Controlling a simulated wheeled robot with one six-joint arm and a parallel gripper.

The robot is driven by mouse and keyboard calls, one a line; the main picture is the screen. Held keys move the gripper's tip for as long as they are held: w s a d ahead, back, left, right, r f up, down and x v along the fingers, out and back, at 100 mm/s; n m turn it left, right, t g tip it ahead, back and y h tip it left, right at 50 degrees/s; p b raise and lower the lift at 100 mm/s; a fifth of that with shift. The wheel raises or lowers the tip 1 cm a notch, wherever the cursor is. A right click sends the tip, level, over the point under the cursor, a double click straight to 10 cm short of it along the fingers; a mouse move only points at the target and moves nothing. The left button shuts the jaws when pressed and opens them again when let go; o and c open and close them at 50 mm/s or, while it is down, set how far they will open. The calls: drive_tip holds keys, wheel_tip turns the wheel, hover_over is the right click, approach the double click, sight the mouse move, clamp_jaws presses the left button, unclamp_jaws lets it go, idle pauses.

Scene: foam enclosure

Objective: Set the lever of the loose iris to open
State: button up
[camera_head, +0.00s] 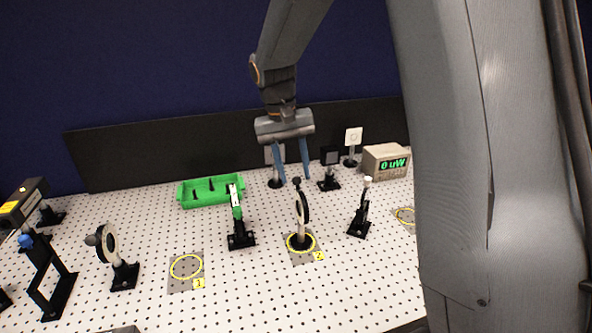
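The loose iris (304,205) appears to be the black ring on a pale post, seen nearly edge-on. Its round black base (300,243) stands upright inside the yellow circle marked 2. A small dark knob (297,182), apparently its lever, sticks up at the top left of the ring. My gripper (296,178) points down with its two blue fingers apart. The knob shows between the fingertips in the picture; whether it is really between them in depth, or touched, I cannot tell. Nothing is seen held. The lever's setting cannot be read.
A green tray (211,191), a dark square mount (329,170) and a meter reading 0 uW (385,162) are behind.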

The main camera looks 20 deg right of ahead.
drive_tip(key=shift+d+f, duration=0.2)
drive_tip(key=shift+f, duration=0.5)
clamp_jaws()
